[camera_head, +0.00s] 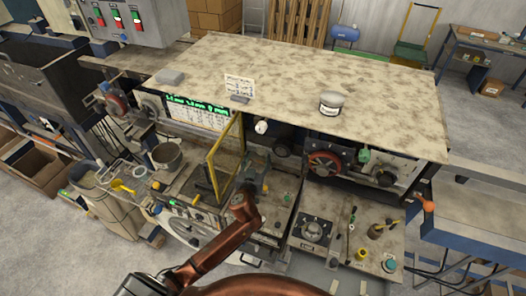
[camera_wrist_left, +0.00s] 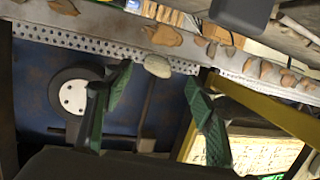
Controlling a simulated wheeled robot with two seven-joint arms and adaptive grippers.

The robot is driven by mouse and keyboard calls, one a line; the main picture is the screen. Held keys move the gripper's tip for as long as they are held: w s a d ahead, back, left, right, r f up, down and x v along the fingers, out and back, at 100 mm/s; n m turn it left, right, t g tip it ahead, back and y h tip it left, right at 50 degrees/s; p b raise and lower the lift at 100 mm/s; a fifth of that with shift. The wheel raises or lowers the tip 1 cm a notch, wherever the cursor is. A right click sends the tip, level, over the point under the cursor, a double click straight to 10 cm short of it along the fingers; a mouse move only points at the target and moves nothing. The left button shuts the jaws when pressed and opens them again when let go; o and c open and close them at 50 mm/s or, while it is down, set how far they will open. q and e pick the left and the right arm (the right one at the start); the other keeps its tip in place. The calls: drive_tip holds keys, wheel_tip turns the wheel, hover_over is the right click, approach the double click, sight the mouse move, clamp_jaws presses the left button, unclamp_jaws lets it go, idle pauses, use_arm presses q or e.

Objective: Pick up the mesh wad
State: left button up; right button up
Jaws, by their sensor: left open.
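My left gripper (camera_head: 256,182) is beside the yellow-framed guard in the head view, at the front of the machine. In the left wrist view its green-padded fingers (camera_wrist_left: 158,82) are spread apart with nothing held. A small pale grey rounded lump (camera_wrist_left: 157,66), possibly the mesh wad, shows between and beyond the fingertips, against a perforated metal strip. I cannot tell its texture or its distance from the fingers. In the head view the arm and gripper hide that spot. My right gripper is not in view.
The yellow frame (camera_head: 224,160) stands close to the left gripper and also shows in the left wrist view (camera_wrist_left: 265,110). A metal pot (camera_head: 167,156) stands to the left. A lidded jar (camera_head: 331,104) sits on the stained machine top (camera_head: 390,90). Knobs and tools crowd the right panel.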

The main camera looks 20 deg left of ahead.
sight(260, 153)
use_arm(q)
drive_tip(key=shift+p+x, duration=0.45)
drive_tip(key=shift+x, duration=1.5)
drive_tip(key=shift+d, duration=0.2)
drive_tip(key=shift+s, duration=0.1)
drive_tip(key=shift+c, duration=0.2)
drive_tip(key=c, duration=0.8)
